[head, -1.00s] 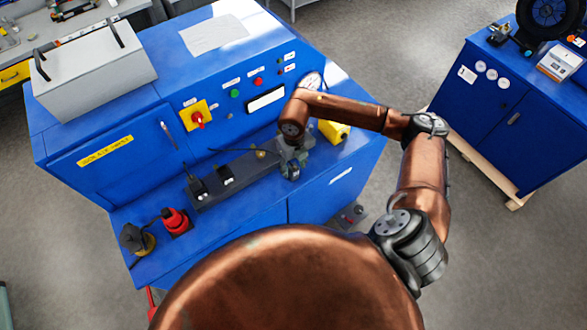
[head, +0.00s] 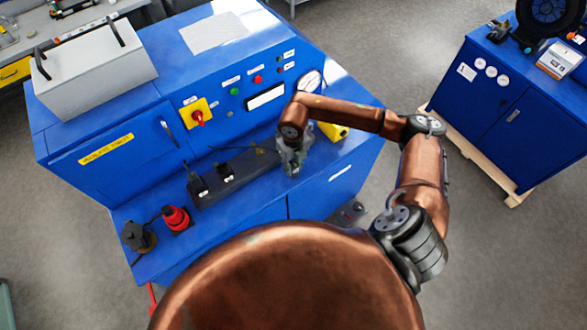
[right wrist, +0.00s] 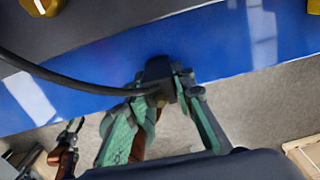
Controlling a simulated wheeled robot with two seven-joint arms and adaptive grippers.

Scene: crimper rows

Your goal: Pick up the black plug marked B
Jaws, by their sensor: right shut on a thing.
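My right gripper (head: 291,166) is over the right end of the dark socket strip on the blue bench. In the right wrist view its green fingers (right wrist: 158,90) are shut on a black plug (right wrist: 158,72) with a black cable (right wrist: 80,86) running off left. The held plug shows apart from the strip in that view, over the blue bench front. No letter can be read on it. Two other black plugs, left (head: 197,186) and right (head: 227,173), stand in the strip with small white labels, too small to read. My left gripper is not in view.
The dark strip (head: 247,178) lies along the blue bench (head: 262,213). A red plug (head: 175,218) and a dark plug with yellow base (head: 138,238) stand at left. A yellow thing (head: 335,131) is behind my wrist. The control panel (head: 225,110) rises behind.

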